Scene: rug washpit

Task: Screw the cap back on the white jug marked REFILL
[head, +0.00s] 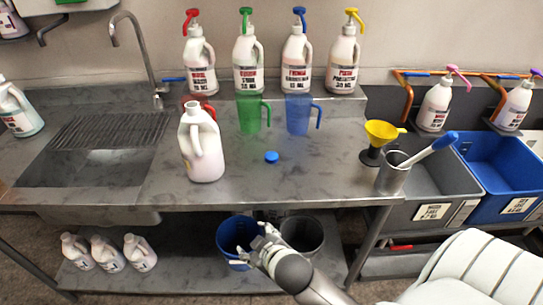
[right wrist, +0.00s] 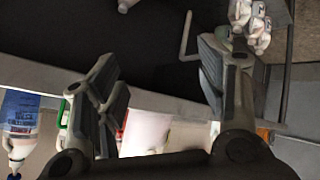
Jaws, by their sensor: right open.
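A white jug (head: 207,150) with a handle and an open, uncapped neck stands upright near the front of the steel counter; its label is turned mostly away and I cannot read it. A small blue cap (head: 271,157) lies on the counter to the right of the jug, apart from it. My right gripper (head: 254,243) is open and empty, in front of the counter's front edge and lower in the picture than the cap. Its spread fingers also show in the right wrist view (right wrist: 160,95), with nothing between them. My left gripper is not in view.
Behind stand a green mug (head: 249,115), a blue mug (head: 297,114) and several pump bottles (head: 248,62). A yellow funnel (head: 381,131) and a steel cup (head: 392,178) holding a brush are at the right. A sink (head: 85,176) is left. Counter around the cap is clear.

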